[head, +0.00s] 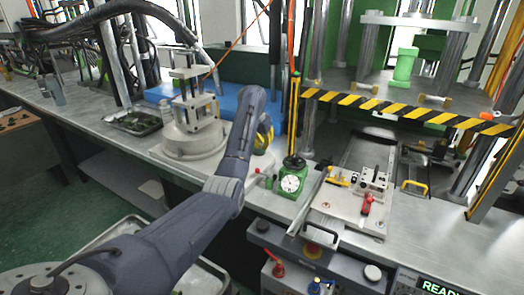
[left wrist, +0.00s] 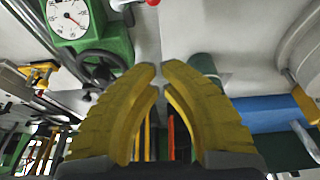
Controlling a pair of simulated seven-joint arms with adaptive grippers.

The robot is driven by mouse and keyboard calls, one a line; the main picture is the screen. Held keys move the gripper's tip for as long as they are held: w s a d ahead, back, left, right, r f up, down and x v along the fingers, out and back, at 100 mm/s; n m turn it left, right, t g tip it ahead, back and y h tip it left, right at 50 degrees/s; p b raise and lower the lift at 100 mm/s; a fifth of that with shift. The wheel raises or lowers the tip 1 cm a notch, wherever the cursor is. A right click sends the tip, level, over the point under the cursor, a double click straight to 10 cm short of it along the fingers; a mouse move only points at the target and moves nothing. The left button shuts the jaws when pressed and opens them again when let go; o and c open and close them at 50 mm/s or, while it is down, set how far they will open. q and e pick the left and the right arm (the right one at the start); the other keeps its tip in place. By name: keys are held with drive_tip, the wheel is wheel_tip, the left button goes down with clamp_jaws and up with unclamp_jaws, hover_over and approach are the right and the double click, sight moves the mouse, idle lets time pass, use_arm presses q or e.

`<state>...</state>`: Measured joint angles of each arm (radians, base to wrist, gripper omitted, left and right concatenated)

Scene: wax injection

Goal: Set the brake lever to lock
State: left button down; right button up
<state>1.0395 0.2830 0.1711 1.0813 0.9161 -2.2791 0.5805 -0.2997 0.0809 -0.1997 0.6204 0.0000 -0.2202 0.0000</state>
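Several handles could be the brake lever, and I cannot tell which is: a red handle (head: 366,203) on the flat fixture plate (head: 349,223), and a red knob (head: 278,269) and a blue knob (head: 314,287) at the front panel. My left gripper (head: 265,140) is above the bench, behind and left of the green dial gauge (head: 291,183), apart from these handles. In the left wrist view its yellow fingers (left wrist: 158,68) hold nothing; their tips are close, with a narrow gap. The gauge also shows there (left wrist: 72,20). My right gripper is not in view.
A grey round machine base (head: 190,135) stands left of my gripper. A striped barrier (head: 405,108) crosses the press at right. A yellow handle (head: 414,187) stands right of the fixture. A tray of parts (head: 137,123) lies farther left. The front bench at right has bare metal.

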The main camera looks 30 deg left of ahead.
use_arm(q)
drive_tip(key=x, duration=0.8)
drive_tip(key=shift+w+f, duration=0.1)
drive_tip(key=shift+f, duration=0.35)
drive_tip(key=shift+s+f, duration=0.1)
drive_tip(key=shift+s, duration=1.85)
drive_tip(key=shift+d, duration=0.2)
